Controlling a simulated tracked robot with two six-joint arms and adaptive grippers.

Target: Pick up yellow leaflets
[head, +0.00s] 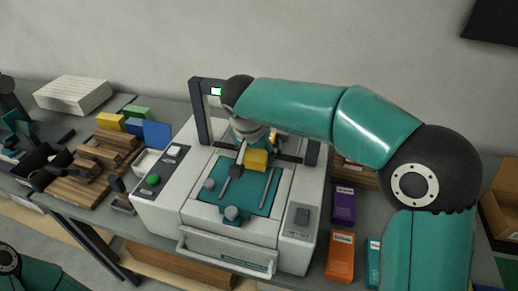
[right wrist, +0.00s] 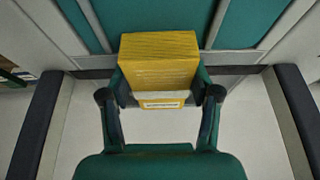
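A yellow leaflet stack (head: 256,159) is at the printing machine's teal bed (head: 262,195) in the head view. In the right wrist view the yellow leaflet stack (right wrist: 160,65), with a pale label on its near face, sits between the fingers of my right gripper (right wrist: 160,92). Both fingers press its sides, so the gripper is shut on it. In the head view my right gripper (head: 252,143) is partly hidden by its arm. Another yellow block (head: 110,121) is at the left.
The machine has dark upright posts (head: 202,112) with a crossbar close to my right gripper, and a front handle (head: 225,250). A wooden stepped rack (head: 95,165) and a blue block (head: 157,134) are left. Purple (head: 343,205) and orange (head: 340,255) boxes are right.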

